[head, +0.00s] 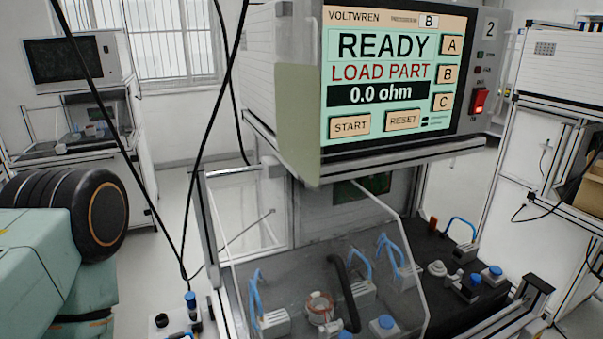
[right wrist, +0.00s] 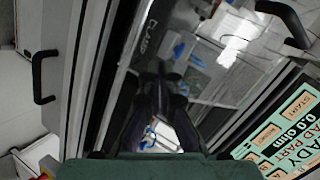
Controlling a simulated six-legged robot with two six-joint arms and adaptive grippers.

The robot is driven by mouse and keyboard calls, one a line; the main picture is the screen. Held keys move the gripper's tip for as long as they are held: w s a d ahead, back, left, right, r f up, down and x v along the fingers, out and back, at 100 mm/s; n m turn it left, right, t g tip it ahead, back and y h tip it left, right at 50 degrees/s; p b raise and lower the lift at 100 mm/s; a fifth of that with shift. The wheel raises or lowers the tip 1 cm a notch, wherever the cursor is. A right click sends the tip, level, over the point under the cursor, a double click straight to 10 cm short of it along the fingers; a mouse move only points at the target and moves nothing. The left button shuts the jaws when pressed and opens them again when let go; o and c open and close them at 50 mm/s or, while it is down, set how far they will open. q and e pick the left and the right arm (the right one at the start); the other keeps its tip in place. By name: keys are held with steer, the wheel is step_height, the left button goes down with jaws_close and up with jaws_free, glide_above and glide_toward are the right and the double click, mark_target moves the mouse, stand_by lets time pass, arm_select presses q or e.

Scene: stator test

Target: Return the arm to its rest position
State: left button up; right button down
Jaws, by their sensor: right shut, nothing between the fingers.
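My right gripper (right wrist: 161,80) shows in the right wrist view. Its dark fingers are shut with nothing between them. It points toward a clear panel marked "CLAMP" (right wrist: 152,30), and I cannot tell how far it is from the panel. Neither gripper shows in the head view. The test station's screen (head: 390,75) reads "READY", "LOAD PART" and "0.0 ohm".
A black handle (right wrist: 40,78) is on a frame at the left of the right wrist view, and another handle (right wrist: 288,20) is at upper right. A red switch (head: 479,101) is on the station's side. Black cables hang at left. Other benches stand at both sides, with bare floor between.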

steer(key=s+a+f+n+g+h+b, duration=0.1)
steer(key=s+f+n+g+h+b, duration=0.2)
steer(key=s+f, duration=0.8)
steer(key=s+a+f+n+g+h+b, duration=0.1)
steer(key=s+f+n+g+h+b, duration=0.3)
steer(key=f, duration=1.2)
steer(key=s+g+b, duration=0.4)
steer(key=s+b, duration=0.3)
steer(key=s, duration=0.1)
steer(key=shift+r, duration=0.1)
